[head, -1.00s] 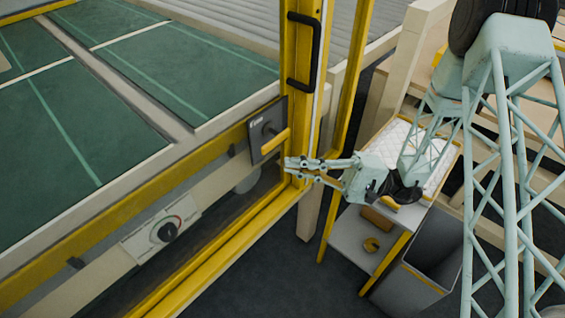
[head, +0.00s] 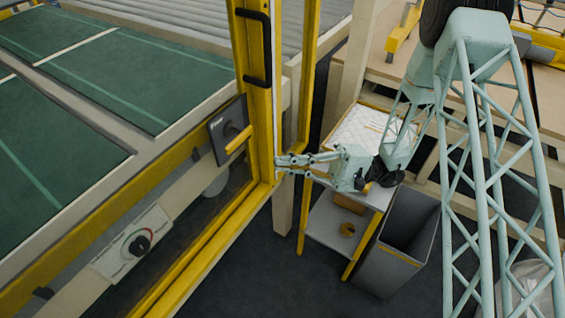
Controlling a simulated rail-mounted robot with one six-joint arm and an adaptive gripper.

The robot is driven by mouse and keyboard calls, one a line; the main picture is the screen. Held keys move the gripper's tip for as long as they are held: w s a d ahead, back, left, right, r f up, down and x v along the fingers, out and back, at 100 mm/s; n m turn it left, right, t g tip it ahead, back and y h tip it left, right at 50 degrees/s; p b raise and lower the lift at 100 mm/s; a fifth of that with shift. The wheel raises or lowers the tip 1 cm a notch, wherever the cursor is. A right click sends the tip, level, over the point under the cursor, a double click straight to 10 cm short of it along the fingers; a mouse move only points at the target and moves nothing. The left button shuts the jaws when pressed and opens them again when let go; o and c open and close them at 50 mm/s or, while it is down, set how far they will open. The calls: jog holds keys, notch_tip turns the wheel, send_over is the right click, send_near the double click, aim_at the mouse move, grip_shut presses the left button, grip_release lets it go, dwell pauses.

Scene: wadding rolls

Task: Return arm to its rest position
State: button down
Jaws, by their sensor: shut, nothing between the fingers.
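My gripper (head: 279,166) is shut and empty in the head view. It points left, with its tips close to the yellow door frame (head: 263,130); I cannot tell whether they touch it. My pale green lattice arm comes down from the upper right and bends back to the gripper. The gripper body hangs in front of a small stand (head: 325,231) with a white quilted pad on top.
A grey bin (head: 413,222) stands right of the stand. Left are a black handle (head: 254,48), a switch plate (head: 228,131), a dial (head: 138,244) and green panels (head: 150,80). Dark floor is free below.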

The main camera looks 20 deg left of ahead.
jog(key=shift+r, duration=0.1)
dwell(0.3)
jog(key=s+d+r+n+h, duration=0.1)
jog(key=s+d+r+h, duration=0.35)
jog(key=r, duration=0.25)
jog(key=s+d+r+n+h, duration=0.1)
jog(key=s+d+r+h, duration=0.2)
jog(key=d+r, duration=0.35)
jog(key=s+d+r+m+t+h, duration=0.2)
jog(key=s+d+r+t+h, duration=0.1)
jog(key=d, duration=0.8)
jog(key=s+d+r+m+t+h, duration=0.1)
jog(key=s+d+r+t+h, duration=0.2)
jog(key=d, duration=0.7)
jog(key=s+d+r+m+t+h, duration=0.2)
jog(key=s+d+r+t+h, duration=0.2)
jog(key=d+t, duration=0.6)
jog(key=shift+s+d+r+m, duration=0.3)
jog(key=shift+s+d+r, duration=0.65)
jog(key=shift+r, duration=0.6)
